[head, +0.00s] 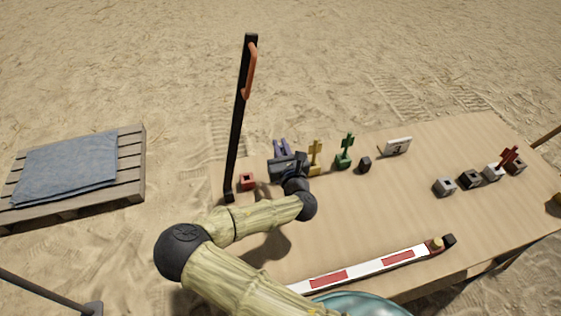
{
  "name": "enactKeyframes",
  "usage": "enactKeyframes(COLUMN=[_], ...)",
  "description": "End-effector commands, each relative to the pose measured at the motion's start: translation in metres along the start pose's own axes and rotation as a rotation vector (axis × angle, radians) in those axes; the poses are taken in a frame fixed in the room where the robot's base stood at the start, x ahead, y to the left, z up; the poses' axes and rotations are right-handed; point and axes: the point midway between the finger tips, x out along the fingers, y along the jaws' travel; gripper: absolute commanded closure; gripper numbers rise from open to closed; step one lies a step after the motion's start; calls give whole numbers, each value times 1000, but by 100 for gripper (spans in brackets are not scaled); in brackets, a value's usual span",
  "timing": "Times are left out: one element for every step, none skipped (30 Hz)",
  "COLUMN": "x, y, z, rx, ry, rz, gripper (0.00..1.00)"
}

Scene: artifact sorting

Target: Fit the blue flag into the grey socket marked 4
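The blue flag (281,147) stands upright at the back left of the table, in the head view. My gripper (283,165) is just in front of it and covers its lower part and base. I cannot tell whether the fingers touch the flag or whether they are open or shut. A row of small sockets stands at the right: a light grey one (445,186), a darker one (470,180), another light grey one (493,173) and a brownish one (517,167). A red flag (509,156) stands up at the row's far end. Socket numbers are too small to read.
A yellow flag (315,150) and a green flag (346,146) stand right of my gripper. A red block (247,182) and a tall black post (238,120) are to its left. A dark cube (364,165) and a white sign (398,146) stand farther right. The mid-table is clear.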

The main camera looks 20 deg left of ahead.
Motion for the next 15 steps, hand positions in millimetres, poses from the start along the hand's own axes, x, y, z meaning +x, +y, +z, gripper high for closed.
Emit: enactKeyframes(x=[0,0,0,0,0,0,0,0,0,0,0,0,0,0,0], y=[0,1,2,2,2,2,2,2,2,2,2,2,2,2,2], z=[0,0,0,0,0,0,0,0,0,1,2,4,7,10,15], rx=[0,0,0,0,0,0,0,0,0,0,0,0,0,0,0], ry=[0,0,0,0,0,0,0,0,0,0,-1,-1,-1,-1,-2], rz=[1,2,2,2,2,2,2,2,2,2,2,2,2,3,2], gripper=[100,100,100,100,100,100,100,100,100,100,100,100,100,100,100])
